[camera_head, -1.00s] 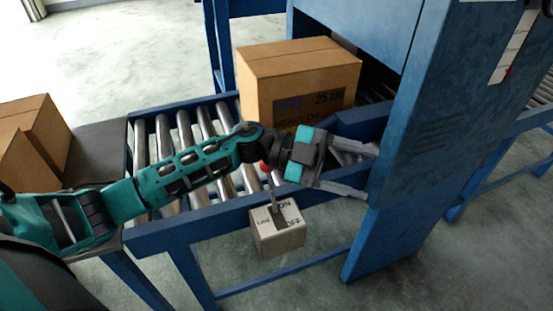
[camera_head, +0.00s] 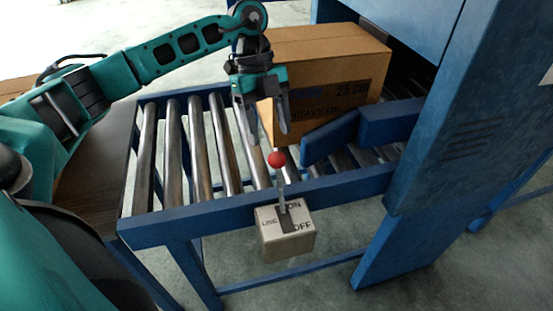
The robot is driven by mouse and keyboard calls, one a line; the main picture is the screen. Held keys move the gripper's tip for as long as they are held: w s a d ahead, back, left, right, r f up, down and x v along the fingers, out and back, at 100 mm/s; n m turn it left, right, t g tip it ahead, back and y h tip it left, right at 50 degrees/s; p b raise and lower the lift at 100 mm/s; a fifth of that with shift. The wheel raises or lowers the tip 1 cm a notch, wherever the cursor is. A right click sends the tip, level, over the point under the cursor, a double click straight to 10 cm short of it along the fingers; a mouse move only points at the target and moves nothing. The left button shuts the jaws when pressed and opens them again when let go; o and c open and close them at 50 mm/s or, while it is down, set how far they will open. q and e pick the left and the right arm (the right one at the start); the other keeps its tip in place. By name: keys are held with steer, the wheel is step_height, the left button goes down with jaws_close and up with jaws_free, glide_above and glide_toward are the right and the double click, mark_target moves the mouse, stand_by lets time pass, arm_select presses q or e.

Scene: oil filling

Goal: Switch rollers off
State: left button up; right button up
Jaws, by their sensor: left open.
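The roller switch box (camera_head: 287,245) is a beige box with ON and OFF labels, fixed to the front rail of the conveyor. Its lever with a red ball knob (camera_head: 276,159) stands up, with the knob above the box's ON side. My left gripper (camera_head: 266,140) hangs with its fingers pointing down just above and to the left of the knob. It is open and holds nothing. I cannot tell whether a finger touches the knob, but a gap seems to show. The metal rollers (camera_head: 196,150) lie in the blue conveyor frame. My right gripper is not in view.
A cardboard box (camera_head: 330,65) stands on the rollers behind the gripper. A blue guide bar (camera_head: 330,138) crosses the rollers to the right of the knob. A tall blue machine housing (camera_head: 470,110) stands at the right. The floor in front is clear.

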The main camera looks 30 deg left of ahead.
mark_target(276, 159)
arm_select(q)
steer(key=x, duration=0.7)
steer(key=shift+d+f+b, duration=0.1)
steer(key=shift+f+b, duration=0.15)
steer(key=shift+b, duration=0.15)
steer(key=shift+c, duration=0.4)
jaws_close()
